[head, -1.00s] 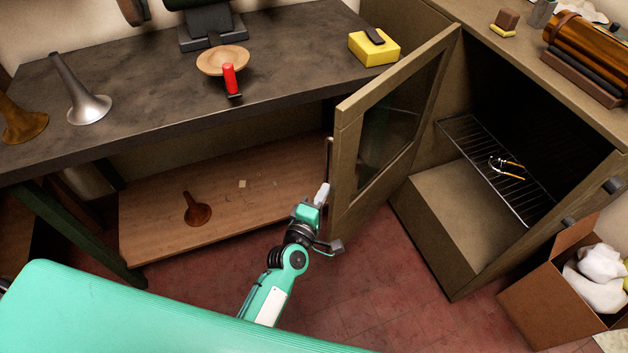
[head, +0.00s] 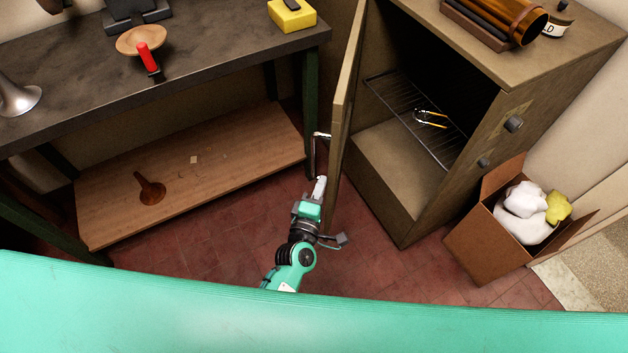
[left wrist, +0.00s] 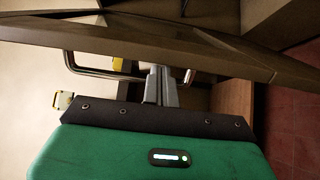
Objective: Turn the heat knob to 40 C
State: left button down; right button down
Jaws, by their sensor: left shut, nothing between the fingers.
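The oven cabinet (head: 405,205) stands right of centre in the head view with its door (head: 345,110) open, seen nearly edge-on. Its front panel carries a larger knob (head: 513,124) and a smaller knob (head: 483,162); I cannot read any scale or tell which one is the heat knob. My left gripper (head: 320,186) is shut and empty, low beside the outer side of the door, just below its bar handle (head: 316,150). In the left wrist view the shut fingers (left wrist: 160,88) point toward the door and its handle (left wrist: 85,72). My right gripper is out of view.
Pliers (head: 430,118) lie on the wire rack (head: 395,92) inside the cabinet. A cardboard box (head: 490,245) with cloths stands on the floor at the right. The workbench (head: 200,75) and its lower shelf (head: 225,170) are at the left. Red floor is clear between.

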aim_at(513, 124)
jog(key=l, duration=0.75)
jog(key=i+l, duration=0.15)
jog(key=l, duration=0.55)
jog(key=k+l, duration=0.2)
jog(key=k, duration=0.1)
